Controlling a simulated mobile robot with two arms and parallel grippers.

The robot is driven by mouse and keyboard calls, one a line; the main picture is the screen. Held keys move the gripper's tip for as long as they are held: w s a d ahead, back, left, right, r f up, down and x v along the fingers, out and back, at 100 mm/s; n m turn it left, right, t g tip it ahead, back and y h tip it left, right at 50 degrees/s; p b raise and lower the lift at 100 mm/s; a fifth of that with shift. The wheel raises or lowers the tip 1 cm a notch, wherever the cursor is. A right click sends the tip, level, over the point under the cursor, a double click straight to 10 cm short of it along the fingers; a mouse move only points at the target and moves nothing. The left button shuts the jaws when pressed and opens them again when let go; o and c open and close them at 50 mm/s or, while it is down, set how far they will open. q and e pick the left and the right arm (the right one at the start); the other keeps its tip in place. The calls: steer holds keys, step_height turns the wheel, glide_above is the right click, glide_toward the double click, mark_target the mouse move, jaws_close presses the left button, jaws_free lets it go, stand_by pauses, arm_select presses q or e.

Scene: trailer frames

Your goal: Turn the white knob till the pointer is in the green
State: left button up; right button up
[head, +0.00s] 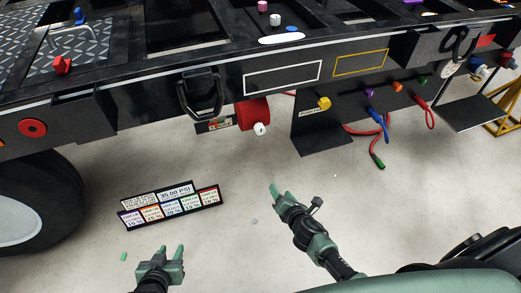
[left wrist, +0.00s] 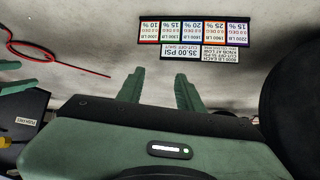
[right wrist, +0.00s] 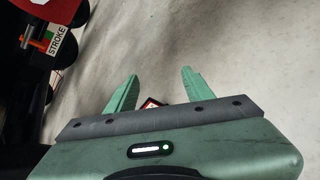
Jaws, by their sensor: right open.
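The white knob (head: 260,129) sticks out of the front end of a red cylinder (head: 249,112) under the trailer frame. A small label plate (head: 213,124) with coloured bands sits beside the cylinder; its pointer is too small to make out. In the right wrist view, part of a label reading STROKE (right wrist: 57,41) shows at the upper left. My right gripper (head: 274,188) is open and empty, below the knob and apart from it. My left gripper (head: 170,249) is open and empty, low at the left, further from the knob.
A black panel with coloured pressure labels (head: 172,204) is between my left gripper and the frame. A tyre (head: 50,205) stands at the left. A yellow knob (head: 324,103) and hanging red and blue hoses (head: 380,132) are right of the white knob. The floor before it is open.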

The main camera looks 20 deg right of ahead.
steer(key=w+r+n+t+b, duration=0.3)
steer(key=w+r+n+b, duration=0.1)
steer(key=w+r+n, duration=0.3)
steer(key=n+t+b, duration=0.3)
steer(key=n, duration=0.3)
glide_toward(261, 132)
steer(key=w, duration=0.2)
steer(key=shift+y, duration=0.4)
steer(key=w, duration=0.7)
steer(key=shift+w+r+b, duration=0.1)
steer(key=shift+r+b, duration=0.15)
steer(key=shift+b, duration=0.05)
arm_select(q)
steer(key=w+d+r+t, duration=0.1)
steer(key=r+t, duration=0.2)
steer(key=r, duration=0.7)
steer(key=w+d+r+t+h, duration=0.1)
steer(key=w+r+t, duration=0.1)
steer(key=r, duration=0.8)
steer(key=shift+w+r+t+h, duration=0.2)
steer(key=shift+w+t+h, duration=0.1)
steer(key=shift+t, duration=0.6)
arm_select(e)
steer(key=shift+w, duration=0.25)
jaws_close()
